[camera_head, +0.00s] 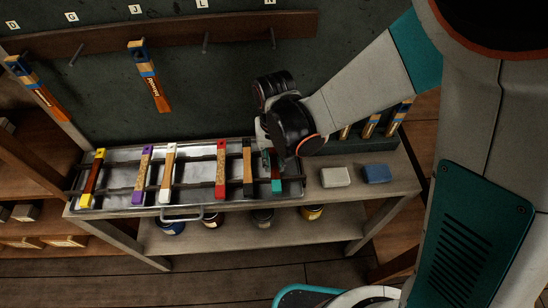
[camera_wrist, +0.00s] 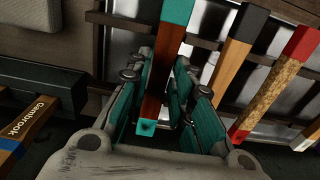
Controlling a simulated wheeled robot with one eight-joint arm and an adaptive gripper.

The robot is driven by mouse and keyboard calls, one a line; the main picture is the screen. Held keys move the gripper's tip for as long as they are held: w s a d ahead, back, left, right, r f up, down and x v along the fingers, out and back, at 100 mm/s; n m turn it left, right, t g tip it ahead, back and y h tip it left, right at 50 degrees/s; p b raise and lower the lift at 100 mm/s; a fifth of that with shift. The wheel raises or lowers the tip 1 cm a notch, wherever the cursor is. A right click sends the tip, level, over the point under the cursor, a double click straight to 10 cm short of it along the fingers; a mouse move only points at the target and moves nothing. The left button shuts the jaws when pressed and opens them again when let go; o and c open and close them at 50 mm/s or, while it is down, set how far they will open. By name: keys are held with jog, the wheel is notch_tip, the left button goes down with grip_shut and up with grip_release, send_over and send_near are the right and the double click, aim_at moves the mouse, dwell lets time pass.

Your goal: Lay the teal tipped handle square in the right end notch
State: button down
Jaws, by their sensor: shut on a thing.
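The teal tipped handle (camera_head: 276,182) is a dark reddish-brown bar at the right end of the metal rack tray (camera_head: 196,157). In the wrist view the handle (camera_wrist: 178,52) shows a teal block at each end and passes between the pads of my gripper (camera_wrist: 164,92). My gripper (camera_head: 275,163) is shut on it and hides its far part in the head view. The handle reaches across a dark notched rail (camera_wrist: 125,20). Whether it sits down in the right end notch or just above it cannot be told.
A black tipped handle (camera_head: 247,168) and a red tipped handle (camera_head: 221,170) lie to the left, with several others further left. A white block (camera_head: 335,177) and a blue block (camera_head: 376,174) rest on the bench to the right. Tools hang on the wall behind.

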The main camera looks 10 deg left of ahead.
jog(key=shift+f, duration=0.25)
jog(key=c, duration=0.9)
grip_release()
jog(key=shift+c, duration=0.2)
jog(key=shift+r+p, duration=2.2)
jog(key=shift+r, duration=1.4)
jog(key=shift+f, duration=0.15)
